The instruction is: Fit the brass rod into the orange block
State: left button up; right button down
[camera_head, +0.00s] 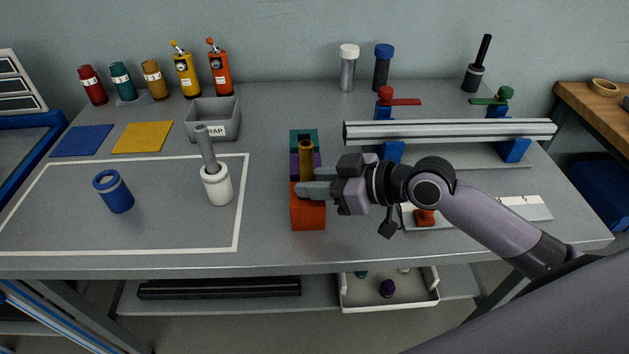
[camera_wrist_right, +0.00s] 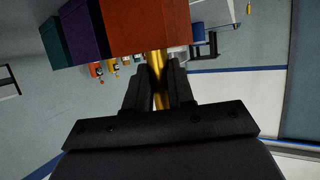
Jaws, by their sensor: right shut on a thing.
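The orange block (camera_head: 307,214) is the nearest of a row of blocks on the bench. It also shows at the top of the right wrist view (camera_wrist_right: 150,25). My right gripper (camera_head: 304,188) reaches in from the right, just over this block, and is shut on the brass rod (camera_head: 306,158). The rod stands about upright above the row. In the right wrist view the rod (camera_wrist_right: 155,62) runs between the fingers and meets the orange block's edge in the picture. The fingers hide its lower end in the head view, so I cannot tell whether it is in a hole.
Behind the orange block are a purple block (camera_head: 294,168) and a teal block (camera_head: 304,134). A white cup with a grey rod (camera_head: 217,187) and a blue cup (camera_head: 114,192) stand left. A silver rail (camera_head: 450,130) on blue supports lies behind my right arm. A grey bin (camera_head: 213,119) stands further back.

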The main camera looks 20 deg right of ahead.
jog(key=c, duration=1)
grip_release()
jog(key=shift+f, duration=0.1)
jog(key=shift+o, duration=0.2)
jog(key=b+v, duration=0.1)
jog(key=v, duration=1.1)
jog(key=shift+r, duration=0.2)
